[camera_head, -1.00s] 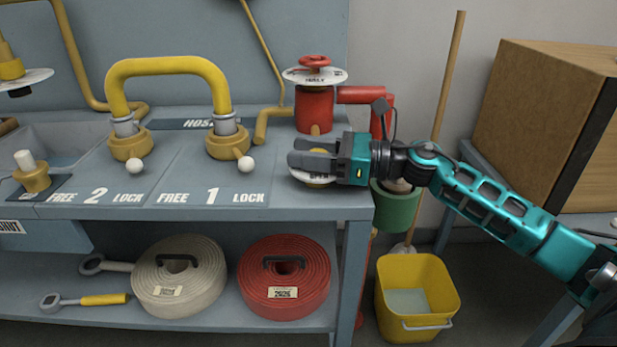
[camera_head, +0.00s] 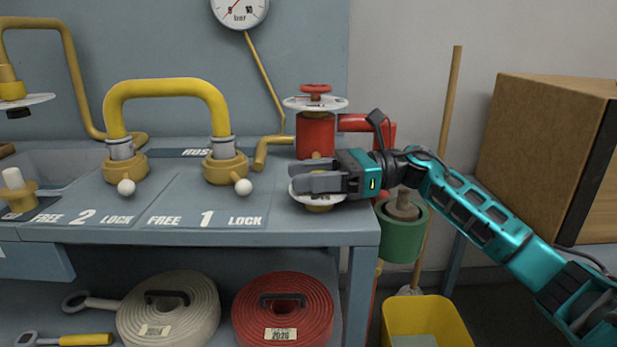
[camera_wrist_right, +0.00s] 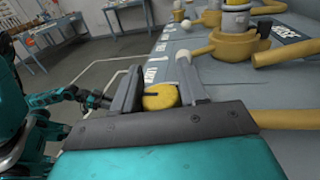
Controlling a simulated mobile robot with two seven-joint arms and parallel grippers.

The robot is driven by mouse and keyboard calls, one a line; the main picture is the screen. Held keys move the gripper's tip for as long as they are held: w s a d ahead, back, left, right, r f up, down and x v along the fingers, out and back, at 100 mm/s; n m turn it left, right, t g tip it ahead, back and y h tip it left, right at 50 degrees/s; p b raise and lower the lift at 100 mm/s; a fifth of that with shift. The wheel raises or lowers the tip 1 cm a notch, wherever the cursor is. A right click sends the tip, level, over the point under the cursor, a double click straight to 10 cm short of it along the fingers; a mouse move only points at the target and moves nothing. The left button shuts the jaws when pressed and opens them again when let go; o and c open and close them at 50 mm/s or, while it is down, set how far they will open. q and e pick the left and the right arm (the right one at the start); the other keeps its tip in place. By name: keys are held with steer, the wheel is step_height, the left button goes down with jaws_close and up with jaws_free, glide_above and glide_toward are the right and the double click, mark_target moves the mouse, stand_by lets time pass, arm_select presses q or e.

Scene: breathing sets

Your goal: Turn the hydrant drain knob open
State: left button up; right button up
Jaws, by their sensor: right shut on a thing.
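The drain knob is yellow and shows in the right wrist view (camera_wrist_right: 160,97) between the two dark fingers. In the head view, its white labelled disc (camera_head: 318,199) sits at the front right of the bench, before the red hydrant (camera_head: 316,135). My right gripper (camera_head: 308,178) reaches in from the right and is shut on the knob. Its fingers hide much of the knob in the head view. In the right wrist view, the end of my left arm (camera_wrist_right: 92,97) shows small at left; its jaws are too small to read.
A yellow pipe loop (camera_head: 165,90) with two white-tipped levers stands on the bench (camera_head: 110,236). A red side pipe (camera_head: 365,122) and a green cylinder (camera_head: 402,236) are near my right wrist. A large brown box (camera_head: 540,150) stands at right. Rolled hoses (camera_head: 283,307) lie below.

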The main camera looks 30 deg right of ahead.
steer(key=o, duration=1)
steer(key=shift+c, duration=0.2)
steer(key=v, duration=1.3)
steer(key=shift+p, duration=0.3)
steer(key=shift+s, duration=0.1)
